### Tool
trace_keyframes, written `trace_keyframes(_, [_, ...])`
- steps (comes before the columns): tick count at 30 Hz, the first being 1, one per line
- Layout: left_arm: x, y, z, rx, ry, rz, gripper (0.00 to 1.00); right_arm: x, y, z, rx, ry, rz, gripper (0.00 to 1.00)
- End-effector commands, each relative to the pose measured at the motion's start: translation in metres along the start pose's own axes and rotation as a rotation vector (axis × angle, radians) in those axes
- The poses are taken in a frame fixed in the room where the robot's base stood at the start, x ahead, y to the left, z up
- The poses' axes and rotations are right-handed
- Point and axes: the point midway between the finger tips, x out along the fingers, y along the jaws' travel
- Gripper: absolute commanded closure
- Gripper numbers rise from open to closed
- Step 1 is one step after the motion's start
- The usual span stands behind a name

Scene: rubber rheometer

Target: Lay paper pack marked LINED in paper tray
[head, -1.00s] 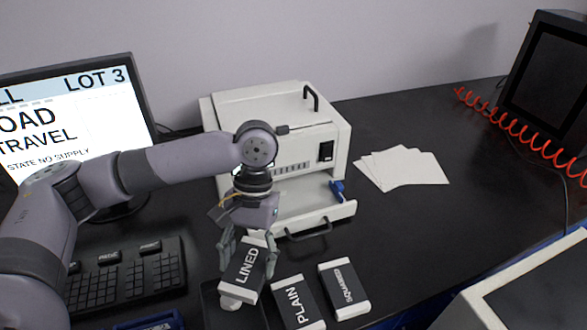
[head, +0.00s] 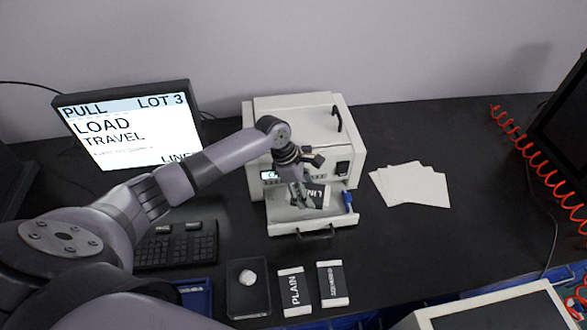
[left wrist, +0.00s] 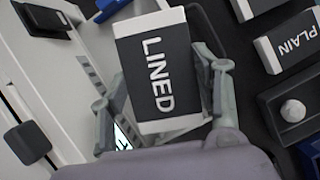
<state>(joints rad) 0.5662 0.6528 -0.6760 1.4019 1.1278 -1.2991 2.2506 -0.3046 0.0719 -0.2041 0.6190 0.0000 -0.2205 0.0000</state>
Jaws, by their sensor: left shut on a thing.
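The paper pack marked LINED (left wrist: 158,75) is a black pack with white ends, held between the fingers of my left gripper (left wrist: 160,100). In the head view my left gripper (head: 306,200) is over the pulled-out paper tray (head: 285,215) of the white machine, and the LINED pack (head: 316,192) is partly hidden by the fingers. I cannot tell whether the pack touches the tray floor. My right gripper is not in view.
The PLAIN pack (head: 294,291) and the SQUARED pack (head: 332,284) lie on the black table in front of the machine (head: 310,125). A dark dish with a white knob (head: 248,278) is left of them. Loose white sheets (head: 410,186) lie right of the tray.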

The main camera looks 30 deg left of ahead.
Motion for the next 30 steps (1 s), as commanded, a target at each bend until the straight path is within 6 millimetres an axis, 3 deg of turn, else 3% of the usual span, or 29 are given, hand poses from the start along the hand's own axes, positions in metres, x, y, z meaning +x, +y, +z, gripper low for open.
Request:
trace_keyframes(1, [-0.010,0.002,-0.006,-0.072,0.000,0.024,0.74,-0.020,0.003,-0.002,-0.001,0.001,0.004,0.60])
trace_keyframes(3, [-0.010,0.006,-0.017,-0.157,0.001,0.060,0.74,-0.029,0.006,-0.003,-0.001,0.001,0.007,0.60])
trace_keyframes(11, [-0.006,0.013,-0.039,-0.297,-0.001,0.123,0.74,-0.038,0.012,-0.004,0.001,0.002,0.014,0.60])
trace_keyframes(20, [0.010,0.013,-0.046,-0.298,0.000,0.124,0.74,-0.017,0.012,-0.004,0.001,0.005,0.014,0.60])
trace_keyframes(30, [0.040,0.013,-0.058,-0.296,-0.001,0.124,0.74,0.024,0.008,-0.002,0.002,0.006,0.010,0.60])
